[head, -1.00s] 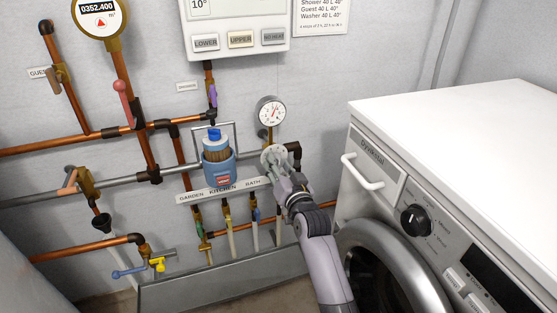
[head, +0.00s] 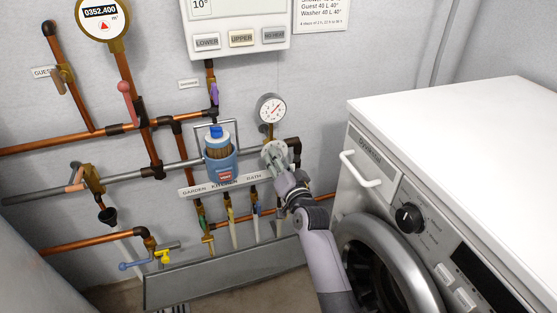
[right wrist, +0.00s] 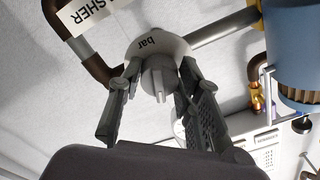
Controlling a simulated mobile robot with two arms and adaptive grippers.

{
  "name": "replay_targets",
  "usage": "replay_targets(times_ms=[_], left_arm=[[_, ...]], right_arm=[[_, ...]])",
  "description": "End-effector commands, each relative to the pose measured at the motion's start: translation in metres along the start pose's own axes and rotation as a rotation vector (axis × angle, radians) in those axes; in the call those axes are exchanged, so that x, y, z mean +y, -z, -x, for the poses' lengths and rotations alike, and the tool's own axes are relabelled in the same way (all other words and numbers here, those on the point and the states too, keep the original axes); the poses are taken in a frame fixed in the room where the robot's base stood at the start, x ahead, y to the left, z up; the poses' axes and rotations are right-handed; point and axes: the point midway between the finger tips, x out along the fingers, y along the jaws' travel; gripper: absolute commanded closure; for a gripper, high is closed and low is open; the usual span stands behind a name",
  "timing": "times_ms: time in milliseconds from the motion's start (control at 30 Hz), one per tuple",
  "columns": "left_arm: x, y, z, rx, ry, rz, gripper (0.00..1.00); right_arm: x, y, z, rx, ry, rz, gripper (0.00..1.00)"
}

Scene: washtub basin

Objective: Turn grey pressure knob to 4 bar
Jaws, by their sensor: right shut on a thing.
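The grey pressure knob (right wrist: 156,82) sits on a round pale dial (right wrist: 155,44) marked "bar" in the right wrist view. In the head view the pale dial (head: 274,150) shows at my right gripper's tip, below the gauge. My right gripper (head: 279,163) is shut on the knob; in the right wrist view its two fingers (right wrist: 160,72) stand on either side of it. The scale numbers on the dial cannot be read. The round pressure gauge (head: 271,108) has a red needle, but its value is too small to read. My left gripper is not in view.
A blue filter housing (head: 221,168) hangs left of the knob. Copper pipes (head: 60,142) and small valves line the wall. A label strip (head: 208,187) and metal trough (head: 225,272) lie below. A white washing machine (head: 450,135) stands close on the right.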

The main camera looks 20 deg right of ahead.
Motion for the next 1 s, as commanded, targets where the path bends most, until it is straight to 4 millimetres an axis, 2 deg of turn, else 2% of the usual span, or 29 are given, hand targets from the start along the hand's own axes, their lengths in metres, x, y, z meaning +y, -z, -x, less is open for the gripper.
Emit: replay_targets(times_ms=[300, 333, 600, 867, 1000], left_arm=[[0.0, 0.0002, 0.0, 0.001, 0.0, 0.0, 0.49], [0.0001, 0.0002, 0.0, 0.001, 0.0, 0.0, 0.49], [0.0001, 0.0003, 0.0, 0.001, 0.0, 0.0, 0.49], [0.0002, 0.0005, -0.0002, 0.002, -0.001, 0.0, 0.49], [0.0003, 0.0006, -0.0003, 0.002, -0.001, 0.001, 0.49]], right_arm=[[0.0008, 0.0006, 0.0, 0.001, -0.001, 0.0, 0.96], [0.0008, 0.0006, 0.0, 0.001, -0.001, 0.0, 0.66], [0.0003, 0.0004, 0.0, 0.001, 0.0, 0.0, 0.48], [0.0001, 0.0002, 0.0001, 0.0, 0.0, 0.0, 0.48], [0.0003, 0.0, 0.0067, 0.001, 0.0, 0.0, 0.48]])
